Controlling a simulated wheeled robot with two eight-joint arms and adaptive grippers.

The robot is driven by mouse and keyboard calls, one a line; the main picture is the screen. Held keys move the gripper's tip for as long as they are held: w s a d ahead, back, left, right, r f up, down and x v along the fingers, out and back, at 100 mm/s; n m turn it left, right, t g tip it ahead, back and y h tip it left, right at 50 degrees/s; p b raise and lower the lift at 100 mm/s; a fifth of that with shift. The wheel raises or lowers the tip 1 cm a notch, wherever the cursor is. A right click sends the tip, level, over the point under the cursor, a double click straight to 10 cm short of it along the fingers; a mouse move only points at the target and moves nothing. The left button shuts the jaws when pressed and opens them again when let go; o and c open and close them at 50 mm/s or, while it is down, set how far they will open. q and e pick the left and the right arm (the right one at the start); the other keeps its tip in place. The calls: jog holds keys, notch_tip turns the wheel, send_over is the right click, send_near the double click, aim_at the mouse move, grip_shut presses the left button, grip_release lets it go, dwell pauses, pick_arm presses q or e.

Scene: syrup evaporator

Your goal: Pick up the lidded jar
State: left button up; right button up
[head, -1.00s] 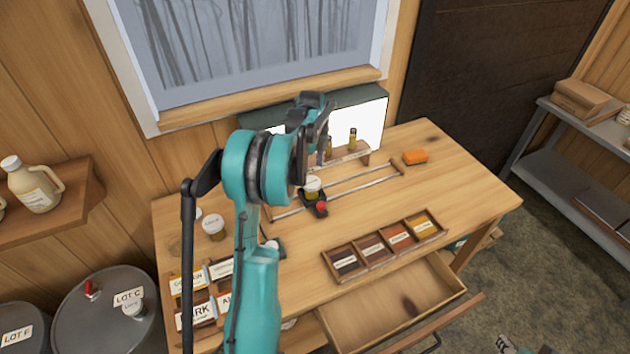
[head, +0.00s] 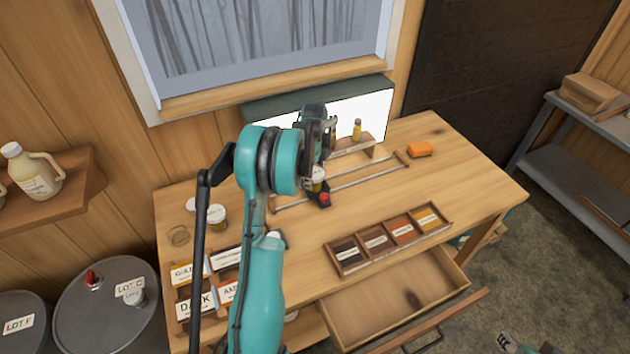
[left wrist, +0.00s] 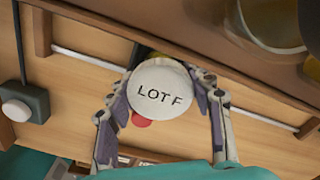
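The lidded jar (head: 318,184) has a white lid and amber contents and stands on a small black device with a red knob (head: 324,198) on the table. In the left wrist view its round lid (left wrist: 160,92) reads LOT F and fills the space between the fingers. My left gripper (head: 328,132) is above the jar, pointing down, and hides part of it. In the left wrist view the open left gripper (left wrist: 161,95) has one finger on each side of the lid; contact is not clear. A small part of my right gripper (head: 508,343) shows at the bottom edge.
A lit panel (head: 376,116) and a small rack with a bottle (head: 357,130) stand at the back. Other jars (head: 216,214) stand left. A sample tray (head: 390,240) and open drawer (head: 400,300) lie in front.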

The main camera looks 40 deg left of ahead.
pick_arm(q)
jog(key=shift+c, duration=1.4)
